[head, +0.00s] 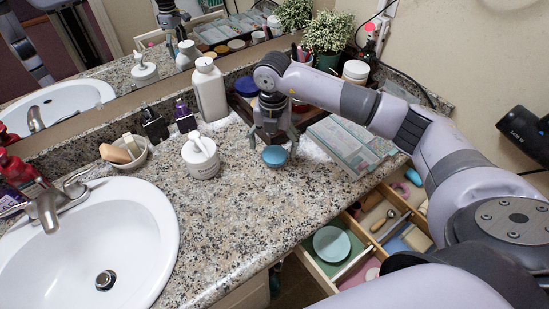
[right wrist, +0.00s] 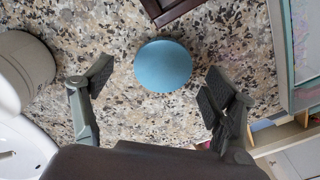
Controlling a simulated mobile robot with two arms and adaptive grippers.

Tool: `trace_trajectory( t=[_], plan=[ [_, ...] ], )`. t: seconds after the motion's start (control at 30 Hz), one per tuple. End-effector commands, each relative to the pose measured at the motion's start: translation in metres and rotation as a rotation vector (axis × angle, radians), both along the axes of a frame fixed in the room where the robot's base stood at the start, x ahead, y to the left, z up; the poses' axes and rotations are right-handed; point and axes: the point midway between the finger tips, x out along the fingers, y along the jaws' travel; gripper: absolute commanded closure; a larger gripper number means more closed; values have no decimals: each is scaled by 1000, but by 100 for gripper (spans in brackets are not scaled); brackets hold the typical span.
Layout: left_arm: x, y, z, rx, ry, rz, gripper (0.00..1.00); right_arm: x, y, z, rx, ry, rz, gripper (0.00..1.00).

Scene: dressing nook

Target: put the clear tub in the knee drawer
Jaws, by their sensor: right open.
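A small round tub with a teal-blue top (head: 274,155) stands on the granite counter; its sides hardly show, so I cannot tell whether they are clear. It also shows in the right wrist view (right wrist: 163,66). My right gripper (head: 273,144) is open, pointing down over the tub. In the wrist view its fingers (right wrist: 157,88) are spread left and right, with the tub between and slightly beyond the tips, not gripped. The knee drawer (head: 318,273) is pulled open below the counter's right edge, with divided compartments. My left gripper is not in view.
A white lidded jar (head: 201,158) stands left of the gripper, and a dark tray (head: 240,105) behind it. Flat pastel boxes (head: 345,145) lie to the right. The drawer holds a round teal item (head: 331,243) and several small things. The front counter is clear.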

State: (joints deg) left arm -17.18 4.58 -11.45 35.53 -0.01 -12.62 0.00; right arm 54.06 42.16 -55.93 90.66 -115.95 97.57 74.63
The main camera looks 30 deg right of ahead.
Motion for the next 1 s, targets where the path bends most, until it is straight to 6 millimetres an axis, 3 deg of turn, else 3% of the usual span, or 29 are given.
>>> trace_trajectory(
  t=[0.2,0.5,1.0],
  plan=[
    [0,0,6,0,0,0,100,-1,-5,-31,0,4,-1,21],
    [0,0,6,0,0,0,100,-1,-5,-37,-1,1,0,21],
    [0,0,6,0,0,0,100,-1,-4,-37,0,0,0,54]
  ],
)
